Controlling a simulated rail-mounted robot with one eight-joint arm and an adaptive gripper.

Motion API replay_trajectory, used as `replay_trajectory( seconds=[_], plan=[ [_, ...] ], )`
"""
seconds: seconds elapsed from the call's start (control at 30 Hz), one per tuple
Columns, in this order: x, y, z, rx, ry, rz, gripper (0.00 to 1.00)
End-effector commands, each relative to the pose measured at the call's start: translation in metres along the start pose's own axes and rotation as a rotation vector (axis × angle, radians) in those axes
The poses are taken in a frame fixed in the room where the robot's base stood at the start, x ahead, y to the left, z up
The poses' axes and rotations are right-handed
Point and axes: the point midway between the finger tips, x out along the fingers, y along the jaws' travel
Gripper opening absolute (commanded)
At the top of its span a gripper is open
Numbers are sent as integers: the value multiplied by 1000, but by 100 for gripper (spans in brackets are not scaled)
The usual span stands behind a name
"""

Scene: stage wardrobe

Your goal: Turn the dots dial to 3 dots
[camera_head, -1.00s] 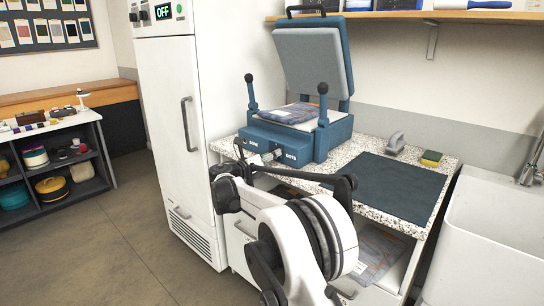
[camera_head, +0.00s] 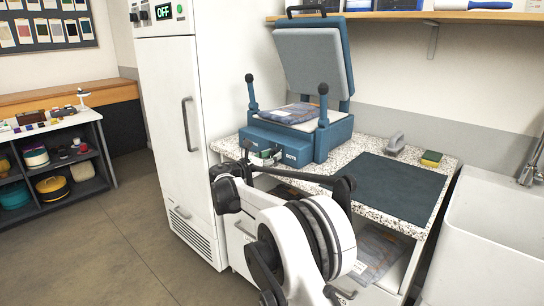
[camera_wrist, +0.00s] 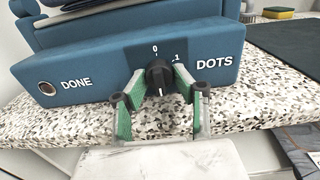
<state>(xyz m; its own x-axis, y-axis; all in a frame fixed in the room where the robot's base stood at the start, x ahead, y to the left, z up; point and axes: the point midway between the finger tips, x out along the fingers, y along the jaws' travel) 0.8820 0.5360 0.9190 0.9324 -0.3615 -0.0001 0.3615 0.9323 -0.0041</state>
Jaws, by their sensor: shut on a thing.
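The black dots dial (camera_wrist: 159,74) sits on the blue front panel of the press, left of the word DOTS, in the wrist view. The marks 0 and 1 show above and to the upper right of it; other marks are not visible. A pale line on the knob appears to point downward. My gripper (camera_wrist: 161,82), with green-padded fingers, is shut on the dial, one finger on each side. In the head view my gripper (camera_head: 266,157) is at the front panel, and it hides the dial there.
The blue press (camera_head: 290,139) stands open on a speckled counter (camera_head: 366,150), with folded cloth (camera_head: 291,113) on its lower plate. A DONE button (camera_wrist: 47,88) is at the panel's left. A dark mat (camera_head: 385,185), a sponge (camera_head: 431,158) and a grey tool (camera_head: 395,143) lie to the right.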

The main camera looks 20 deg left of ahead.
Motion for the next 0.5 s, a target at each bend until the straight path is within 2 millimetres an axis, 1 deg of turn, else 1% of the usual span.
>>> replay_trajectory(
  seconds=[0.47, 0.5],
  plan=[
    [0, 0, 0, 20, 0, 0, 0],
    [0, 0, 0, 20, 0, 0, 30]
  ],
)
